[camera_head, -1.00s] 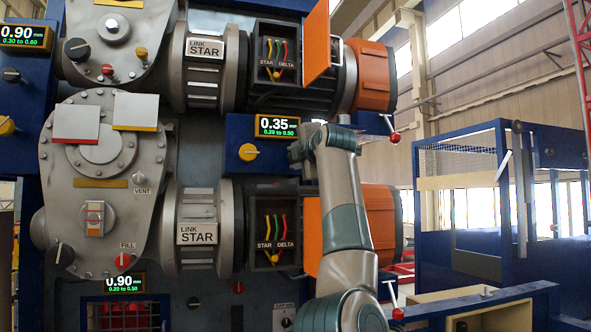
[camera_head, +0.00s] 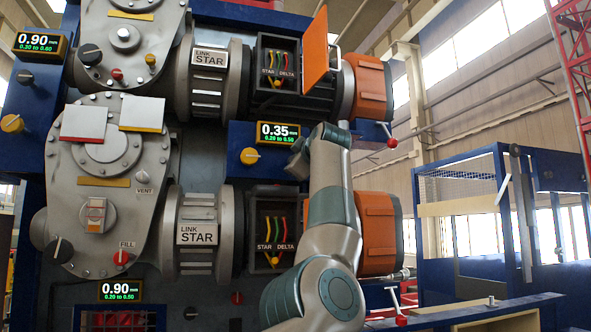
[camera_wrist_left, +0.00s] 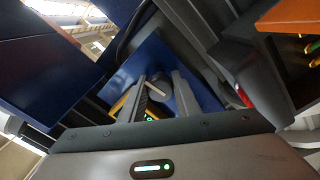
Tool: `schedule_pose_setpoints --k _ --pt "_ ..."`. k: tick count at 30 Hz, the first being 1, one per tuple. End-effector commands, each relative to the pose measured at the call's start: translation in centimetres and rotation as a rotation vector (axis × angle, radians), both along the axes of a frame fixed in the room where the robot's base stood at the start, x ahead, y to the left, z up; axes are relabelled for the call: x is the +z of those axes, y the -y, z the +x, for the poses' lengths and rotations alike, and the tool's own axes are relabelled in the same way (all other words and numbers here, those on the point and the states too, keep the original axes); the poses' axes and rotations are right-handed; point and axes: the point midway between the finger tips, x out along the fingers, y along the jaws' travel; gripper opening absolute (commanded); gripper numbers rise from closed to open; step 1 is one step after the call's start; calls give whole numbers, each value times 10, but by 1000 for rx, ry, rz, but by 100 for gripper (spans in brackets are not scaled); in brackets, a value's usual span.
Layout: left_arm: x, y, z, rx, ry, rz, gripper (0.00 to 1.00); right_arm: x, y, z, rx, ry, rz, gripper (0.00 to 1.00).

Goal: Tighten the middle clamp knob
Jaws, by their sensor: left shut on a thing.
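A blue block (camera_head: 273,134) in the middle carries a display reading 0.35 mm, range 0.20 to 0.50 (camera_head: 278,133), with a yellow knob (camera_head: 249,155) below it. My left gripper is at the right end of this block in the head view; its fingertips are hidden there behind my wrist. In the left wrist view the two fingers of my left gripper (camera_wrist_left: 163,98) stand either side of a dark round knob (camera_wrist_left: 158,86) with a pale bar, against a blue surface. The gripper is shut on it. I cannot tell for sure which knob this is.
Two more displays (camera_head: 41,45) (camera_head: 121,290) read 0.90. An open orange cover (camera_head: 316,48) stands above my wrist. Orange motor ends (camera_head: 378,232) and red-balled levers (camera_head: 391,142) lie close to my arm. A blue frame (camera_head: 484,205) stands at the right.

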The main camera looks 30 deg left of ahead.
Motion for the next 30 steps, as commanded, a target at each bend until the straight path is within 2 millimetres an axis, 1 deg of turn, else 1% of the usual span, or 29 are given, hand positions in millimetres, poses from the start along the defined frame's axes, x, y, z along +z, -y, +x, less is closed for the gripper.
schedule_pose_setpoints --k 3,15,16,18,30 --pt "-1 0 0 0 -17 14 7 -3 0 0 0 0 0 42" --pt "0 0 0 -1 -23 19 7 -3 -1 0 0 0 1 42" --pt "0 0 0 -1 -23 19 32 -3 -1 0 0 0 1 42" --pt "0 0 0 -1 -23 19 48 -3 -1 0 0 0 1 42" --pt "-1 2 -1 0 -22 19 48 -5 -1 0 0 0 1 42"
